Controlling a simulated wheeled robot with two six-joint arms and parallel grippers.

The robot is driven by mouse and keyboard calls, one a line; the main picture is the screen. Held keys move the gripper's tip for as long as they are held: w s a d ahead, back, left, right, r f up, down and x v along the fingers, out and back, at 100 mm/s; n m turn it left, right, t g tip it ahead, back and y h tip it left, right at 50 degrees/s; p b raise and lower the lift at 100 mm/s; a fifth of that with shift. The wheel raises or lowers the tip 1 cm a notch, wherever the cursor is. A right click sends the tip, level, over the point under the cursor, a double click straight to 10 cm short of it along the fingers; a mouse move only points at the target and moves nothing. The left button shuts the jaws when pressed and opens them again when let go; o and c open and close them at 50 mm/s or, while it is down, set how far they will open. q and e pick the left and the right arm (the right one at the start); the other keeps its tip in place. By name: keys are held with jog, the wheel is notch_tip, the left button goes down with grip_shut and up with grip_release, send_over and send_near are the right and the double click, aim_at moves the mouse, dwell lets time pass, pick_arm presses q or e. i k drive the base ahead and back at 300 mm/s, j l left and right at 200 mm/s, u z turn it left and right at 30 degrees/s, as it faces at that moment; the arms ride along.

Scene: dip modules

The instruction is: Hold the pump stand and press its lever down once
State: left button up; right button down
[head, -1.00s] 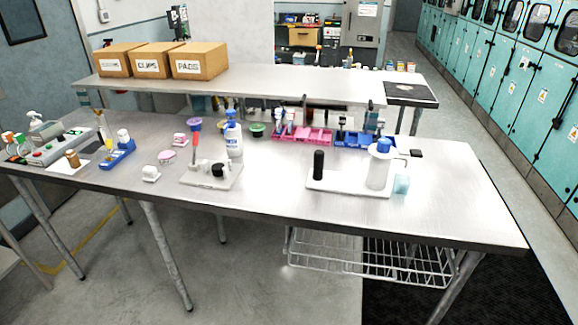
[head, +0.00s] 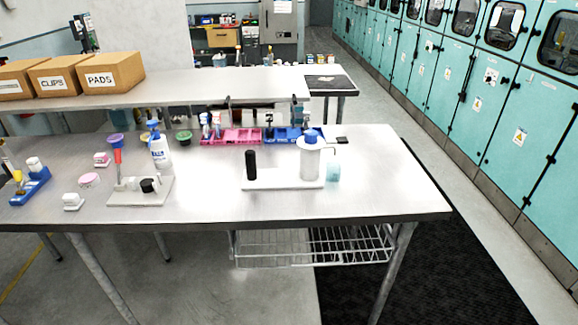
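A white base plate (head: 254,184) stands near the front edge of the bench, bearing an upright black post (head: 251,165) and a clear-white vessel with a blue top (head: 311,158). A thin curved piece sticks out to the right from the vessel's top. Left of it, another pale base (head: 153,197) bears an upright red-handled rod (head: 118,163) and a black knob (head: 148,185). Which of the two is the pump stand I cannot tell for certain. Neither of my grippers shows in the head view.
A pale teal cup (head: 333,172) is right beside the vessel. A white bottle with a blue spray top (head: 159,148) stands behind the red-handled rod. Pink (head: 233,137) and blue (head: 283,134) racks line the back. The bench's right front (head: 395,195) is clear.

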aim_at(340, 140)
jog(key=i+l, duration=0.15)
jog(key=i, duration=0.45)
jog(key=i+l+u, duration=0.1)
jog(key=i, duration=0.45)
